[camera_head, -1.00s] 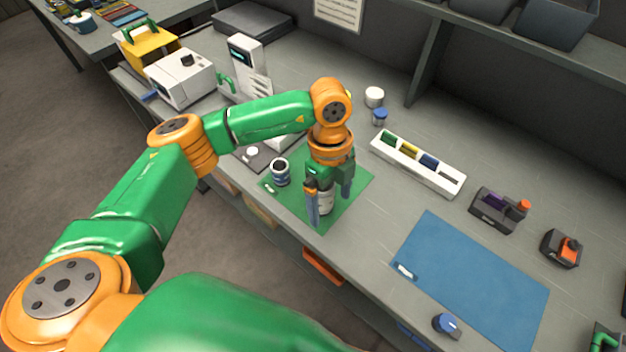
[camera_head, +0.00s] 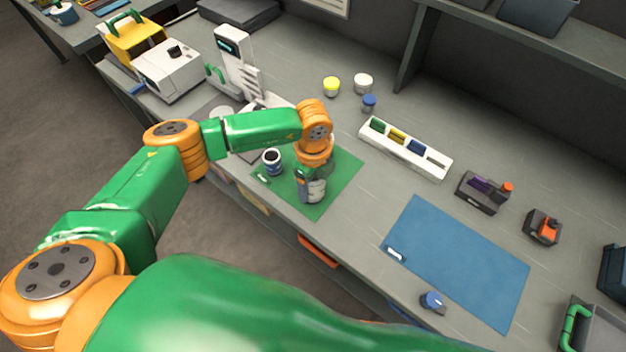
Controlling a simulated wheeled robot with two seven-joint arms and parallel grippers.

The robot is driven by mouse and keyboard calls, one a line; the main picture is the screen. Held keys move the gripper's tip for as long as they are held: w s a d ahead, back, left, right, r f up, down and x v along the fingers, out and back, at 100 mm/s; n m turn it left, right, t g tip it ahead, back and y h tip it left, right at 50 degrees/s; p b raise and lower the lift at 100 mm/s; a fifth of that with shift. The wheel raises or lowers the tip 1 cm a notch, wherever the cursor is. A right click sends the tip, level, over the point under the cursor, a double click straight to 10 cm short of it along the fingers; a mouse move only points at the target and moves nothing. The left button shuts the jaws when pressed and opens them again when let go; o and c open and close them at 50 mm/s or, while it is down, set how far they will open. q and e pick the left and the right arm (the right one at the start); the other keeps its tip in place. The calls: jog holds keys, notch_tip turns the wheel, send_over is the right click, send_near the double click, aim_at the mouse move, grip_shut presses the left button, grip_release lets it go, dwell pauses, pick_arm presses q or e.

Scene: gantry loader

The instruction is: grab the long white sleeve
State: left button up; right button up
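My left gripper (camera_head: 311,188) points down over the green mat (camera_head: 340,178), at a white-and-grey cylinder (camera_head: 313,193) that appears to be the sleeve. The gripper body covers the cylinder's upper part. The fingers are too small and overlapped to tell whether they are closed on it. A second white cylinder with dark bands and a dark open top (camera_head: 272,162) stands upright on the mat, left of the gripper and apart from it. My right gripper is not in view.
A white rack (camera_head: 405,150) with coloured blocks stands right of the mat. Three small jars, one a yellow-topped jar (camera_head: 331,87), stand behind. A blue mat (camera_head: 455,265) and dark fixtures (camera_head: 482,192) lie further right. A white machine (camera_head: 168,72) stands back left.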

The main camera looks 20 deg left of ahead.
pick_arm(q)
grip_shut()
jog(key=shift+w+r, duration=0.1)
